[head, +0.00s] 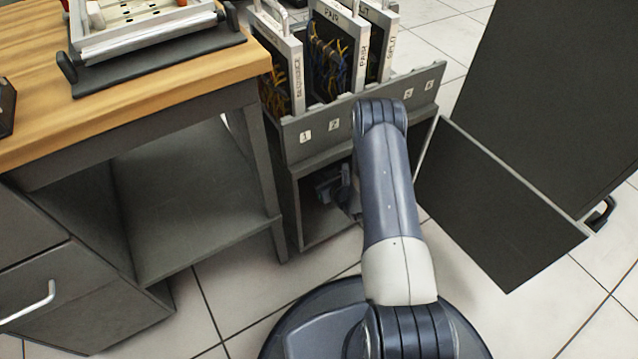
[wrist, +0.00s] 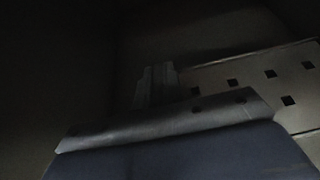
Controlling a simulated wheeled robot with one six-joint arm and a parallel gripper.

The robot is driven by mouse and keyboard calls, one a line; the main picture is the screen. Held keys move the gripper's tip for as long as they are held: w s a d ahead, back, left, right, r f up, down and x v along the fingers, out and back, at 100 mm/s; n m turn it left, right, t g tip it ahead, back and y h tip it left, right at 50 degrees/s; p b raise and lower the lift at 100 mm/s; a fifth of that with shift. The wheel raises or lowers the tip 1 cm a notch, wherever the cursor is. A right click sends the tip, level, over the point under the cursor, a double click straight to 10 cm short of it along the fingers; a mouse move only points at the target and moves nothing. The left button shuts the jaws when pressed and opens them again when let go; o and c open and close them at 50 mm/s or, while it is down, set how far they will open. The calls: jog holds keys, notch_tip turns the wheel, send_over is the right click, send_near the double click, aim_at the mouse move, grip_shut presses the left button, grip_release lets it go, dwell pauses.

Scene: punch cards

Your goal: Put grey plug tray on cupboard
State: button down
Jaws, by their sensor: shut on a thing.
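My gripper (head: 335,188) reaches into the dark open bay of a low grey unit (head: 315,140), partly hidden by my arm. In the dim wrist view my gripper (wrist: 157,85) is shut at the left end of a flat grey piece with square holes, which looks like the grey plug tray (wrist: 262,85). The tray is not clearly visible in the head view. A tall dark cabinet-like body (head: 560,90) stands at the right, with a dark panel (head: 490,205) below it; I cannot tell for sure which piece is the cupboard.
Framed wired panels (head: 340,50) stand in the numbered rack on top of the low unit. A wooden-topped desk (head: 150,100) on the left carries a white-framed device (head: 145,25). Tiled floor (head: 250,290) shows in front.

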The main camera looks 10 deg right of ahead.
jog(key=shift+f+b, duration=1.15)
jog(key=shift+f, duration=1.95)
jog(key=shift+f, duration=0.2)
jog(key=c, duration=1.5)
grip_release()
